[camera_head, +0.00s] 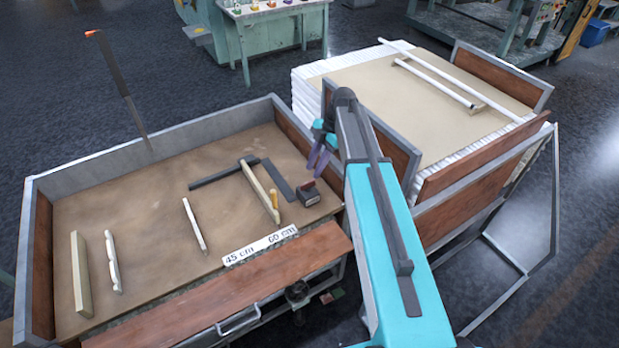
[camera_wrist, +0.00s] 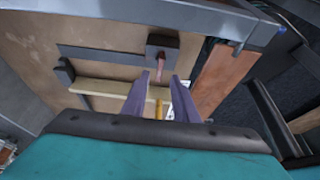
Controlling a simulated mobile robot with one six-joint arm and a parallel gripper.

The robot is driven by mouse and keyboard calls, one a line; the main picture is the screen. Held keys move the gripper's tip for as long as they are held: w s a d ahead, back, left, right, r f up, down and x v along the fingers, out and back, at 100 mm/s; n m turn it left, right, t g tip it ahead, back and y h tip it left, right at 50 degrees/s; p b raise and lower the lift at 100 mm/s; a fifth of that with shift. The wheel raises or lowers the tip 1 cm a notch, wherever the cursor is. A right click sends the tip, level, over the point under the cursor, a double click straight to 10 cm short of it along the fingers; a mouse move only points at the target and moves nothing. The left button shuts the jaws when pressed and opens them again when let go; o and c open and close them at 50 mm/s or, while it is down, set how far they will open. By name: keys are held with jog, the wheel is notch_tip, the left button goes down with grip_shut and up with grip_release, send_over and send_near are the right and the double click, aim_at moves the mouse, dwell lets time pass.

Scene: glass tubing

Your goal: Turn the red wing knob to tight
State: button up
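The red wing knob (camera_head: 308,184) sits on a small dark block (camera_head: 310,196) near the right end of the work tray. In the wrist view the reddish knob (camera_wrist: 160,63) stands out from the dark block (camera_wrist: 163,41), just beyond my fingertips. My gripper (camera_head: 319,160) hangs over the tray's right side, above and beyond the block. In the wrist view my gripper (camera_wrist: 160,80) has its two purple fingers apart with nothing held between them. The knob appears between the fingertips' lines but apart from them. No tight marking is legible.
A dark flat bar (camera_head: 278,178) runs from the block; a pale wooden strip (camera_head: 258,187) and yellow handle (camera_head: 274,200) lie close by. A "45 cm 60 cm" label (camera_head: 260,246) is at the front. Raised tray walls (camera_head: 293,135) stand near my arm. The tray's middle has free room.

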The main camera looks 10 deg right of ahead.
aim_at(309, 182)
jog(key=shift+p+x, duration=0.8)
jog(key=shift+x, duration=2.15)
grip_shut()
